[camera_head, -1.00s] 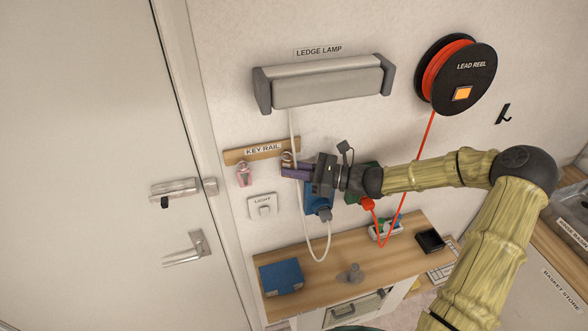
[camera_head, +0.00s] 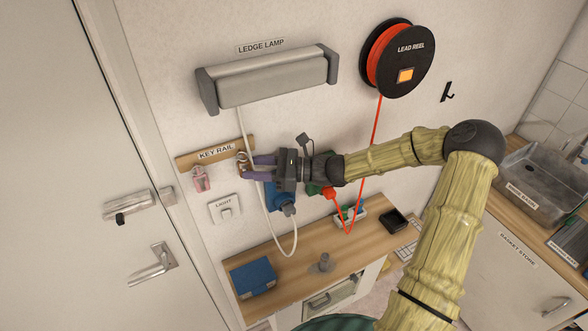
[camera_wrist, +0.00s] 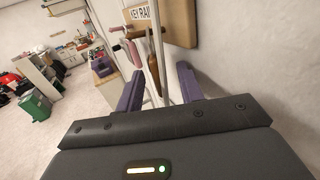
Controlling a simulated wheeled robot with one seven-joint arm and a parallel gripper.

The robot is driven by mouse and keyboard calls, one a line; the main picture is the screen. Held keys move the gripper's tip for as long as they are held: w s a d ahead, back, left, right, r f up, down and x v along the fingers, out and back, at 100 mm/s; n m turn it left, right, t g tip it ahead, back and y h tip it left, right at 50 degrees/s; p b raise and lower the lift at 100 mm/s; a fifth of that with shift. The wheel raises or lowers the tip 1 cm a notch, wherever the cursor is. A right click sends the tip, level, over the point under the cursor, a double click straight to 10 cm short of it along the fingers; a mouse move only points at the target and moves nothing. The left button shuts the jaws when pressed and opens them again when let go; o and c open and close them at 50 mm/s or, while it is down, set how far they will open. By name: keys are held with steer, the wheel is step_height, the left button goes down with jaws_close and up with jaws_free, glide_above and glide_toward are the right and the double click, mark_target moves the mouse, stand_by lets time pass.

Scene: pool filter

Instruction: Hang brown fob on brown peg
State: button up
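The brown fob (camera_wrist: 153,74) hangs upright in front of the key rail (camera_wrist: 178,22), just beyond my fingertips in the wrist view. A metal ring (camera_head: 243,158) shows at the right end of the rail in the head view. The ring appears to be on the peg there, but the peg itself is hard to make out. My gripper (camera_head: 247,168) is open; its two purple fingers stand apart near the fob, which also lines up with the gap between them in the wrist view (camera_wrist: 160,85).
A pink fob (camera_head: 201,179) hangs at the rail's left end. A light switch (camera_head: 225,208) is below. A white cord (camera_head: 264,225) and a blue box with a plug (camera_head: 281,198) are close under my gripper. The ledge lamp (camera_head: 270,80) is above.

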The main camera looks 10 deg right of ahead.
steer(key=b+v, duration=0.5)
steer(key=v, duration=1.1)
steer(key=shift+s+f, duration=0.1)
steer(key=s+a+f+n+g+h+b, duration=0.2)
steer(key=s+a+f+n+g+h, duration=0.5)
steer(key=f, duration=0.5)
steer(key=s+d+n+t+h+b, duration=0.1)
steer(key=s+d+n+t+h, duration=0.3)
steer(key=s+n+h, duration=0.5)
steer(key=n+t+h, duration=0.1)
steer(key=n, duration=0.3)
steer(key=shift+d+r+n+b, duration=0.3)
steer(key=shift+n+b, duration=0.1)
stand_by(0.7)
